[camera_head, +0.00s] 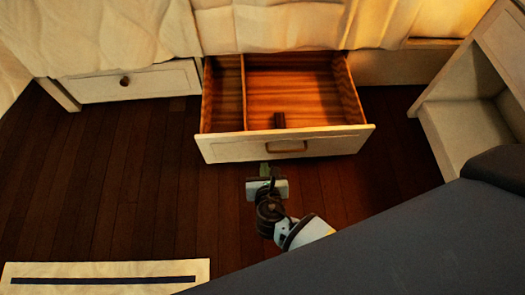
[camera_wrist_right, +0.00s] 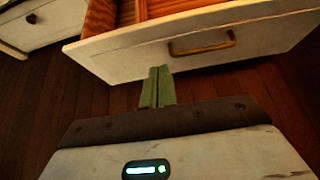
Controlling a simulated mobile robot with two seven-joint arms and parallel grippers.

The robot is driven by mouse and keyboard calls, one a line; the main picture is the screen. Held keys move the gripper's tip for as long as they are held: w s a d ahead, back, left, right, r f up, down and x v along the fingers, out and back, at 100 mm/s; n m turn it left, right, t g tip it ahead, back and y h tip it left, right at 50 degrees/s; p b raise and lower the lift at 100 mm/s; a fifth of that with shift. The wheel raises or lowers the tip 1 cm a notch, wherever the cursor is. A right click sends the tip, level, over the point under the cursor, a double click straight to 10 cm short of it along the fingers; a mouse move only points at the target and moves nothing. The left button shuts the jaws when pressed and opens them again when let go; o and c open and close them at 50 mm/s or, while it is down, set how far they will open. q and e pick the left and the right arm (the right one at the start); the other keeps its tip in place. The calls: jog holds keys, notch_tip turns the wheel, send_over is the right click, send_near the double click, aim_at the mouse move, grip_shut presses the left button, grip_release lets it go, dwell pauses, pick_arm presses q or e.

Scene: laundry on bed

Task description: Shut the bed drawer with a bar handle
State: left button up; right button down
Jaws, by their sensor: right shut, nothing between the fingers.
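The bed drawer with a bar handle (camera_head: 225,152) is pulled open from under the bed. Its white front also shows in the right wrist view (camera_wrist_right: 130,55). The bar handle (camera_head: 287,147) sits at the middle of the front, and in the right wrist view (camera_wrist_right: 203,43) it lies right of the fingertips. My right gripper (camera_head: 265,168) is shut and empty, low in front of the drawer, left of the handle. Its green fingers (camera_wrist_right: 158,80) point at the front; I cannot tell whether they touch it. My left gripper is not in view.
A closed drawer with a round knob (camera_head: 125,81) is at left. A pale open shelf unit (camera_head: 450,125) stands at right. A striped rug (camera_head: 105,270) is at the lower left; dark floor is clear between.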

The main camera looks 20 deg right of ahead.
jog(key=b, duration=0.5)
send_near(262, 137)
notch_tip(262, 137, down, 3)
jog(key=w, duration=0.2)
jog(key=w+d+b, duration=0.1)
jog(key=w, duration=0.1)
jog(key=shift+w+f, duration=0.15)
jog(key=shift+w+d, duration=0.15)
jog(key=shift+w, duration=0.25)
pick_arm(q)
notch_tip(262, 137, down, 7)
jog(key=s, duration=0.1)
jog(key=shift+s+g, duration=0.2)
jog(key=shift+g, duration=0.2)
pick_arm(e)
jog(key=shift+w, duration=0.1)
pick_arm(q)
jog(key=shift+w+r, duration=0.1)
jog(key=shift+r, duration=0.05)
pick_arm(e)
jog(key=shift+d, duration=0.1)
